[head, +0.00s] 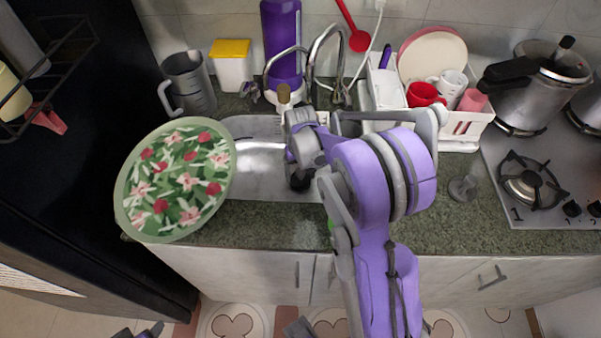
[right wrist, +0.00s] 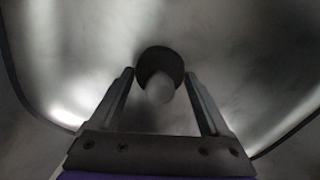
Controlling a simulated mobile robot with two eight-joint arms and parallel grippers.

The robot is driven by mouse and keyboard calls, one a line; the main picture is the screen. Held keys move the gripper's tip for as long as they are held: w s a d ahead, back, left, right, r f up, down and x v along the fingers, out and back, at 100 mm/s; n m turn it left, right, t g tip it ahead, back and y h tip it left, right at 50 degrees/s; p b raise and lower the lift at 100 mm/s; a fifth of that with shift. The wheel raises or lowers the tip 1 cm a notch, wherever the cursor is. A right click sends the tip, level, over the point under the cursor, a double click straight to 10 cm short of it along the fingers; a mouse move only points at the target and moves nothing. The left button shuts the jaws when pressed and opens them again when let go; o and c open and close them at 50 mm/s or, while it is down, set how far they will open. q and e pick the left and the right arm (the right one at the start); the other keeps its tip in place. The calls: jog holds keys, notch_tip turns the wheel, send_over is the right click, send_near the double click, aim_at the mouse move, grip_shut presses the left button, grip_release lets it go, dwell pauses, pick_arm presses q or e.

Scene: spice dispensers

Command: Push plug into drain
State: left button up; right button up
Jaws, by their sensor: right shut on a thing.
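The plug (right wrist: 158,60) is a dark round piece with a paler knob, seen in the right wrist view. My right gripper (right wrist: 160,76) is shut on it, with one finger on each side of it. Behind it is the shiny metal of the sink (right wrist: 65,65). In the head view my right arm reaches over the sink (head: 262,172), and a dark end (head: 300,182) shows low in the basin. The drain cannot be made out; the arm and plug may hide it. Part of my left gripper (head: 140,331) shows at the bottom edge; its jaws are unclear.
A large floral tray (head: 178,178) stands left of the sink. The faucet (head: 325,60) rises behind the basin. A dish rack (head: 452,127) with cups is at right, near a small metal piece (head: 463,187) on the counter. The stove (head: 545,190) is at far right.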

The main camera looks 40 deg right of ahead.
aim_at(300, 171)
pick_arm(q)
jog(key=shift+s+f+b, duration=0.15)
jog(key=shift+f+b, duration=0.4)
jog(key=shift+f, duration=0.1)
pick_arm(e)
jog(key=shift+f, duration=0.8)
jog(key=o, duration=1.2)
jog(key=shift+r, duration=0.1)
pick_arm(q)
jog(key=shift+r+p, duration=0.3)
pick_arm(e)
notch_tip(300, 171, up, 7)
jog(key=shift+r, duration=0.2)
